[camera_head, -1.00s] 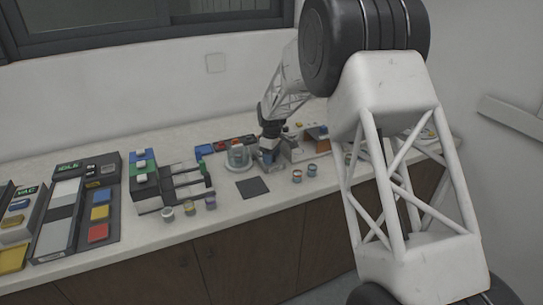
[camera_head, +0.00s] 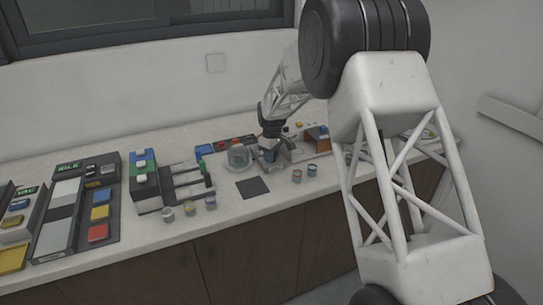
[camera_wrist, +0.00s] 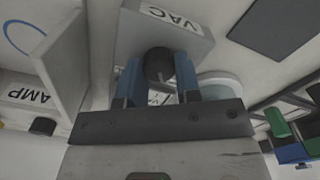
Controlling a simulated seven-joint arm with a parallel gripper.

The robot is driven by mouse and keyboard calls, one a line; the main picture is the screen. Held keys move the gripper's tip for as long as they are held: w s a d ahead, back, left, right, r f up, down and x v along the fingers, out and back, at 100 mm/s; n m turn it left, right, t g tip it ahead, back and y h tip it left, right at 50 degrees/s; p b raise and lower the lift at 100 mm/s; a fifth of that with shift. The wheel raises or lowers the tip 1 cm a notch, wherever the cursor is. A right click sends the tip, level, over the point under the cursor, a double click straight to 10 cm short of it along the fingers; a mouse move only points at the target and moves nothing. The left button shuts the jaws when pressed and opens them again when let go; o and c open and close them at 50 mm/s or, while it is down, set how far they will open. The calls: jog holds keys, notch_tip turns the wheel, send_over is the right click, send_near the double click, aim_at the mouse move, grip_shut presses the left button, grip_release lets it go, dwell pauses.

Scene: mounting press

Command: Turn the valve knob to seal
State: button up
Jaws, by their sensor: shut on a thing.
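The valve knob (camera_wrist: 159,62) is dark and round. In the wrist view it sits on a light grey box marked VAC (camera_wrist: 172,22). My gripper (camera_wrist: 160,72) has its two blue fingers on either side of the knob and is shut on it. In the head view my gripper (camera_head: 269,156) is at the back of the bench, just right of a clear round vessel (camera_head: 238,157). The knob is hidden there behind the gripper and too small to make out. I cannot tell the knob's turn angle.
A panel marked AMP (camera_wrist: 30,95) stands close on the left in the wrist view. In the head view a dark square mat (camera_head: 252,187) and several small cups (camera_head: 311,170) lie in front. A press-like device (camera_head: 145,185) and control panels stand at the left.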

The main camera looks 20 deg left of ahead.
jog(key=m, duration=0.6)
jog(key=shift+m, duration=0.4)
jog(key=m, duration=0.3)
jog(key=shift+d+m, duration=0.1)
jog(key=shift+m, duration=2)
jog(key=o, duration=0.9)
jog(key=shift+o, duration=0.2)
jog(key=shift+w+r, duration=0.1)
jog(key=shift+r, duration=0.05)
jog(key=shift+r, duration=3.75)
